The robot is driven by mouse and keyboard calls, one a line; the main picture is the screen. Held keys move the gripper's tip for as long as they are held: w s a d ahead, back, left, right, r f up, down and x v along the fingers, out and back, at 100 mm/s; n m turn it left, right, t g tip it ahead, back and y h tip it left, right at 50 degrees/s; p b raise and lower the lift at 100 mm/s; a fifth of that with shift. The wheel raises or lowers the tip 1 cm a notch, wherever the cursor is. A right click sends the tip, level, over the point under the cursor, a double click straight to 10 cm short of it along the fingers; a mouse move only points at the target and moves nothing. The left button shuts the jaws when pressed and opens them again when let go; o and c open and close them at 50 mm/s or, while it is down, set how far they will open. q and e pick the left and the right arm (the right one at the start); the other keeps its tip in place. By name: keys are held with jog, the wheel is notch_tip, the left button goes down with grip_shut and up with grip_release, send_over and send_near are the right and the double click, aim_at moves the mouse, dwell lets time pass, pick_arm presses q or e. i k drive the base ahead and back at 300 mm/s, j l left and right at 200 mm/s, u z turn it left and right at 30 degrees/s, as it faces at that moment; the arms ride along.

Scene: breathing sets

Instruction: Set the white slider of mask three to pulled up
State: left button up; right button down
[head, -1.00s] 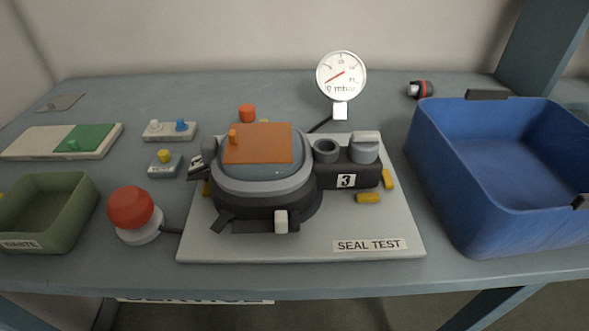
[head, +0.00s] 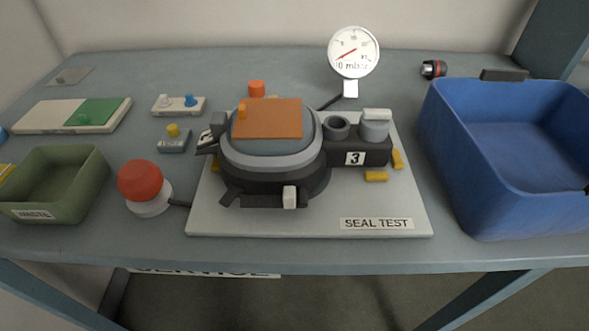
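Mask three (head: 270,172) lies on the grey seal test plate (head: 215,222) in the middle of the table, with a black side block carrying the number 3 label (head: 355,158). A white slider (head: 290,197) shows at the mask's front edge, low on the black rim. An orange pad (head: 268,119) covers the top of the mask. Neither of my grippers shows in the head view.
A red bulb (head: 140,181) and a green waste bin (head: 62,183) stand left of the plate. A large blue crate (head: 500,205) stands at the right. A round gauge (head: 353,52) rises behind the plate. The table's front strip is clear.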

aim_at(289, 193)
jog(key=k+l, duration=0.1)
jog(key=l, duration=0.3)
jog(key=k+l+u, duration=0.1)
jog(key=l, duration=0.35)
jog(key=k+l, duration=0.1)
jog(key=l, duration=0.3)
jog(key=k+l+u, duration=0.1)
jog(key=l, duration=0.3)
